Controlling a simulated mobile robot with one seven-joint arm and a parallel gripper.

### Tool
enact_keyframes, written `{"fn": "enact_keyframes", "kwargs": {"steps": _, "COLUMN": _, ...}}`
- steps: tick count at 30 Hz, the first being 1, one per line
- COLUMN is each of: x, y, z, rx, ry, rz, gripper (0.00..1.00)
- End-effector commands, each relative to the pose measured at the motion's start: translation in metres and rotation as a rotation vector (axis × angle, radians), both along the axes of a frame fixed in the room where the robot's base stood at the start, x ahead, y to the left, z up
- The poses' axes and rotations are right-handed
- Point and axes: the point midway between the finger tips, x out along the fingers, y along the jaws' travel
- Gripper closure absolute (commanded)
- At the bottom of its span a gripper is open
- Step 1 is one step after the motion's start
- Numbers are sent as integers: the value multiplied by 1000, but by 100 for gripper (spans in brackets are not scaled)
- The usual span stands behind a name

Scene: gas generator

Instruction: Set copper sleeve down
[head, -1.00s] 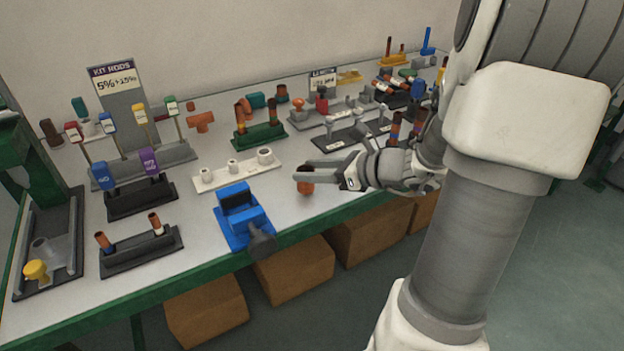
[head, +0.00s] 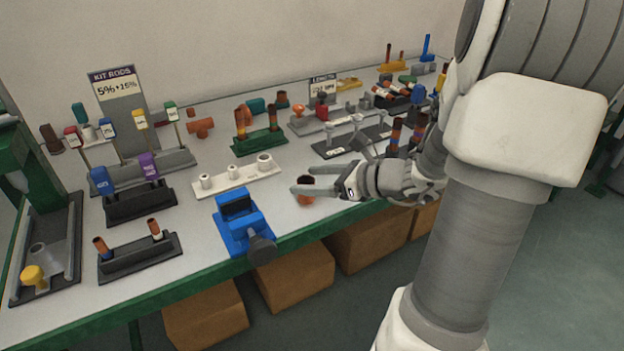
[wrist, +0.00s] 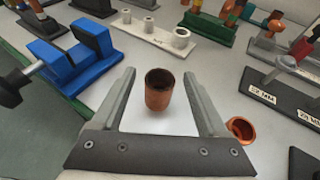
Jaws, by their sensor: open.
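The copper sleeve (head: 306,196) is a short brown-orange tube with a dark open top. In the wrist view the copper sleeve (wrist: 158,92) stands upright on the pale bench top, between my two fingers. My gripper (wrist: 159,76) is open, with a visible gap on each side of the sleeve. In the head view my gripper (head: 312,186) is low over the bench, near its front edge, and its fingers partly hide the sleeve.
A blue vise (head: 240,222) stands left of the sleeve. A copper ring (wrist: 240,129) lies close outside my right finger. A dark rack with grey posts (wrist: 283,92) stands to the right.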

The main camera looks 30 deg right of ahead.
Motion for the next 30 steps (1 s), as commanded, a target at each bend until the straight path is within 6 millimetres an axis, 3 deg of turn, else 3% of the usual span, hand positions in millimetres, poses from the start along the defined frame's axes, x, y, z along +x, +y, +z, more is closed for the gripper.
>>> {"fn": "enact_keyframes", "kwargs": {"steps": 16, "x": -81, "y": -51, "z": 42, "rx": 0, "ry": 0, "rz": -3, "gripper": 23}}
{"fn": "enact_keyframes", "kwargs": {"steps": 21, "x": -92, "y": -58, "z": 46, "rx": 0, "ry": 0, "rz": 0, "gripper": 23}}
{"fn": "enact_keyframes", "kwargs": {"steps": 30, "x": -94, "y": -59, "z": 46, "rx": 0, "ry": 0, "rz": 0, "gripper": 23}}
